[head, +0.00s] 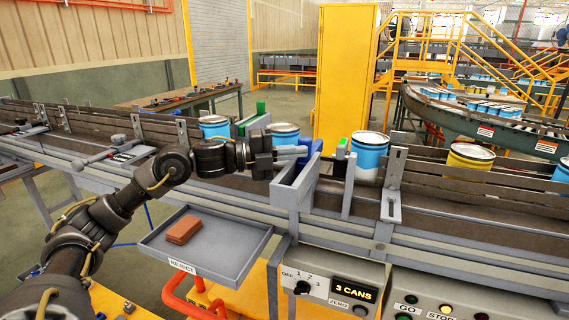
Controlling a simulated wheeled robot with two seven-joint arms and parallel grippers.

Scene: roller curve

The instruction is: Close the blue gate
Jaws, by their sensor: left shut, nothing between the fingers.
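The blue gate's blue handle (310,153) stands at the near side of the conveyor, above a grey gate plate (294,187). My left gripper (298,152) reaches in from the left and is shut and empty. Its fingertips are right at the left side of the blue handle, apparently touching it; the exact contact is hard to tell. Part of the gate's far side is hidden behind the gripper and handle. My right gripper is out of view.
Blue-and-white cans (369,155) and a yellow can (468,166) stand on the conveyor (450,207). Green parts (341,148) are near the gate. A reject tray (225,255) holds brown pieces. A control panel (335,290) reads "3 CANS".

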